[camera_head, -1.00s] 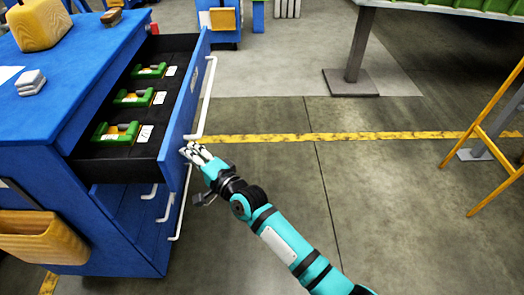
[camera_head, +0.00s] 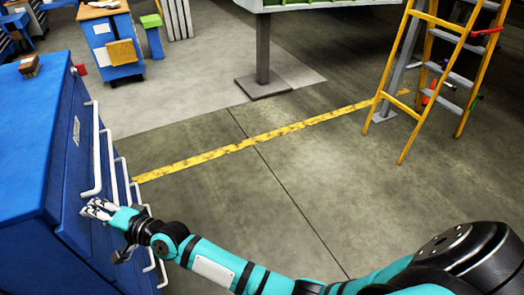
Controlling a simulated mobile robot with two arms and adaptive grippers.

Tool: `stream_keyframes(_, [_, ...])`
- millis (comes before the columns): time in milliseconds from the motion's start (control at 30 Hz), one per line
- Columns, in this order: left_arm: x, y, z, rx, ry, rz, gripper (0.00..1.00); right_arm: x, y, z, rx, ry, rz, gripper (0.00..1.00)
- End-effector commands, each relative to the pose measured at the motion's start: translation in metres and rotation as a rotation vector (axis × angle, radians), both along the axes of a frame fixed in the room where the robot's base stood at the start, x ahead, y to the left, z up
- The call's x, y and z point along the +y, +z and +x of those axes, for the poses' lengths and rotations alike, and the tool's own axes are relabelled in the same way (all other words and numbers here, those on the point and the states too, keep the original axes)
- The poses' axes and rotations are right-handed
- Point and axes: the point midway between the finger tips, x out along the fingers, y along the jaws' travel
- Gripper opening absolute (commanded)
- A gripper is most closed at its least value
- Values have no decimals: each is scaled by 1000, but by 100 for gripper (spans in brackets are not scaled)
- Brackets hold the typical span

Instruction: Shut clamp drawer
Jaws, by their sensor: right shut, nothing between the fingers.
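The clamp drawer (camera_head: 80,165) is the top drawer of the blue cabinet at the left, with a small label and a long white handle (camera_head: 96,150). Its front looks flush with the cabinet, and no drawer interior shows. The clamps are hidden. My right gripper (camera_head: 88,209) is shut and empty, with its fingertips against or very close to the drawer front near the handle's near end. I cannot tell whether they touch. My left gripper is out of view.
The blue cabinet top (camera_head: 30,110) holds a small brown block (camera_head: 29,66). More white handles line the front below. A yellow ladder (camera_head: 440,70) stands at the right and a grey post (camera_head: 263,50) at the back. The floor between is clear.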

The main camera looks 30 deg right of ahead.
Motion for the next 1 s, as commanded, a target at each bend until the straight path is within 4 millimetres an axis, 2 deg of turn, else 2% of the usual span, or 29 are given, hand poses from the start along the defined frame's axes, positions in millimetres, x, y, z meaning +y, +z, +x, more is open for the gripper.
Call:
stream_keyframes(433, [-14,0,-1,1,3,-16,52,1,-1,-1,2,3,-1,0])
stream_keyframes(1000, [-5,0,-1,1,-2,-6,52,2,-1,-2,3,6,-1,0])
